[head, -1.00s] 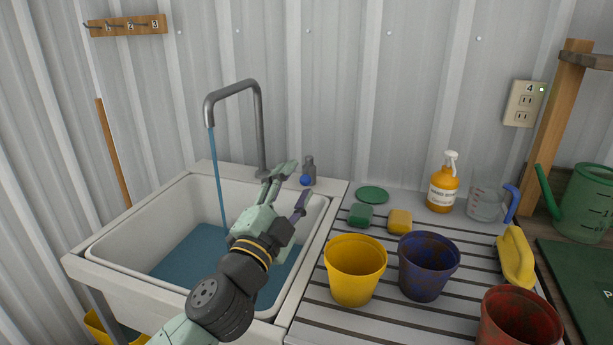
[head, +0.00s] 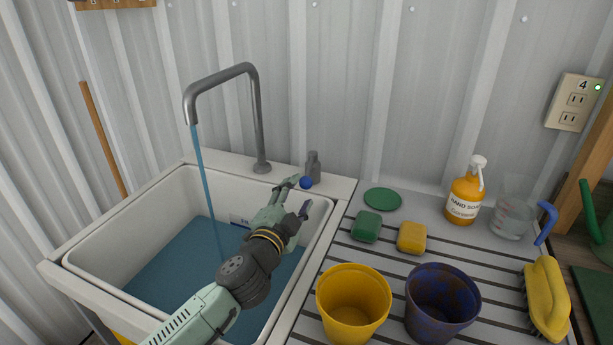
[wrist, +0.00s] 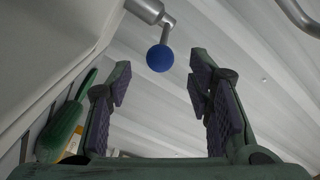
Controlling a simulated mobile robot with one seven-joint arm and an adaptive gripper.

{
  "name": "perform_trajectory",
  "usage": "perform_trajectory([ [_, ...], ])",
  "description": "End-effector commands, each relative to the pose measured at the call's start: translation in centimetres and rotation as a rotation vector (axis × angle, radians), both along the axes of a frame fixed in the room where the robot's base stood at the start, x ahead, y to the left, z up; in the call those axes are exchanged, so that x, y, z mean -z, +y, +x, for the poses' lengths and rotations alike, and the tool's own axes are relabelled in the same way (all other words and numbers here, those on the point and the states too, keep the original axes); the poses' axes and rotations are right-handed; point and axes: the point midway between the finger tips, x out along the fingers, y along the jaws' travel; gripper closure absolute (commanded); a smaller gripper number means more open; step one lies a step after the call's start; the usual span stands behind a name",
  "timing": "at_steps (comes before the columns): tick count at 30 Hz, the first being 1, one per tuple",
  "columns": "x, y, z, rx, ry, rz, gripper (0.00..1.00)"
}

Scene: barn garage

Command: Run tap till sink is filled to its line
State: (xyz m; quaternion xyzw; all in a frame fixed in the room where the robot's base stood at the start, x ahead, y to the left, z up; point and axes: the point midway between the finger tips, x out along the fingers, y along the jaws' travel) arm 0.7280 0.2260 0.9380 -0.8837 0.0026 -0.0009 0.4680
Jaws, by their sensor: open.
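The grey tap (head: 258,120) stands at the back of the white sink (head: 85,235). A blue stream (head: 205,180) runs from its spout into the blue water (head: 175,265) in the basin. A marking with small blue lettering (head: 238,220) shows on the back inner wall, partly hidden by my gripper; the water seems just below it. The small grey valve (head: 313,165) with a blue ball knob (head: 306,183) stands right of the tap. My gripper (head: 299,194) is open, close to the knob. In the wrist view the knob (wrist: 160,58) shows between and beyond the fingertips, apart from both.
On the slatted drainboard at right stand a yellow pot (head: 352,310) and a dark blue pot (head: 440,305). A yellow brush (head: 546,295) lies further right.

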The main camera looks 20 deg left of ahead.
Motion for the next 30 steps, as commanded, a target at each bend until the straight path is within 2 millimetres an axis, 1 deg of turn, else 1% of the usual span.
perform_trajectory([
  [1, -0.4, -0.2, 1.1, 0.004, 0.0, -0.002, 0.53],
  [3, -0.4, -0.2, 2.4, 0.004, 0.0, -0.002, 0.53],
  [6, -0.3, -0.1, 3.9, 0.001, 0.0, -0.001, 0.53],
  [10, -0.2, -0.1, 5.1, 0.001, 0.0, -0.001, 0.53],
  [15, 0.0, 0.0, 5.6, -0.001, -0.001, 0.0, 0.53],
  [21, 0.0, 0.0, 5.6, -0.001, -0.001, 0.0, 0.53],
  [30, 0.0, 0.0, 5.6, 0.001, -0.001, 0.0, 0.73],
])
